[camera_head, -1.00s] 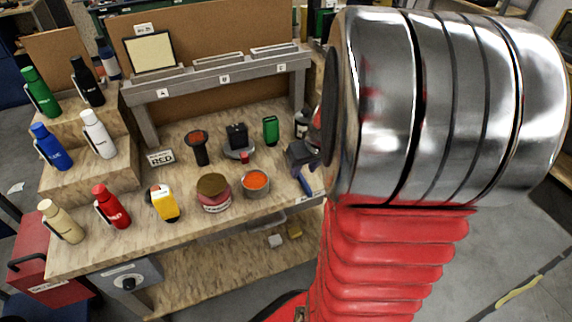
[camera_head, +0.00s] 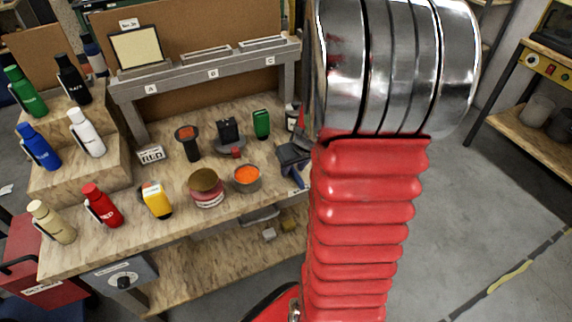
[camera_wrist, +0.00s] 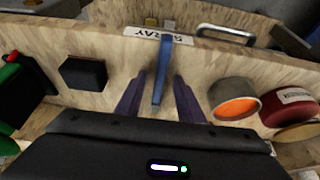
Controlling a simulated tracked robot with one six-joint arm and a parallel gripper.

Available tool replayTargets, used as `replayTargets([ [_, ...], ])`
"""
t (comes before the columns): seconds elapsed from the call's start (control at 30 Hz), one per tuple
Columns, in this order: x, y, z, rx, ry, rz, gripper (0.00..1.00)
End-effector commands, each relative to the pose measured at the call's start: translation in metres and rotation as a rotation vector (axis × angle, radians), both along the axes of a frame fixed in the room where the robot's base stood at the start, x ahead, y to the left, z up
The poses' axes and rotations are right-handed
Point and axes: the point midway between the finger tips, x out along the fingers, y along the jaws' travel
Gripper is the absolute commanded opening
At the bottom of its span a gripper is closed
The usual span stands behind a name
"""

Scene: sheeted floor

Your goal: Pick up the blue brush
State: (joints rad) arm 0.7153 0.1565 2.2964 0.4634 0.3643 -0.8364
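The blue brush (camera_wrist: 163,70) lies near the table's front edge in the wrist view, its narrow blue part pointing toward a white label. My gripper (camera_wrist: 160,78) is open, with one dark finger on each side of the brush and gaps visible on both sides. In the head view a small blue part of the brush (camera_head: 297,179) shows at the table's right end, beside a dark shape that seems to be my gripper (camera_head: 291,156). My arm covers what lies to its right.
An orange-filled tin (camera_head: 247,178) and a red round tin (camera_head: 206,190) stand left of the brush in the head view. A metal handle (camera_wrist: 226,33) juts from the table front. Several bottles stand at left.

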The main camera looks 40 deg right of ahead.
Motion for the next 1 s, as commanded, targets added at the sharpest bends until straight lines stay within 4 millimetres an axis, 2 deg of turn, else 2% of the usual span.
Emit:
replayTargets([
  [0.57,0.0007,0.0,-0.0013,0.0,0.0,0.001,0.34],
  [1.0,0.0008,0.0002,-0.0011,0.0,0.0,0.001,0.03],
])
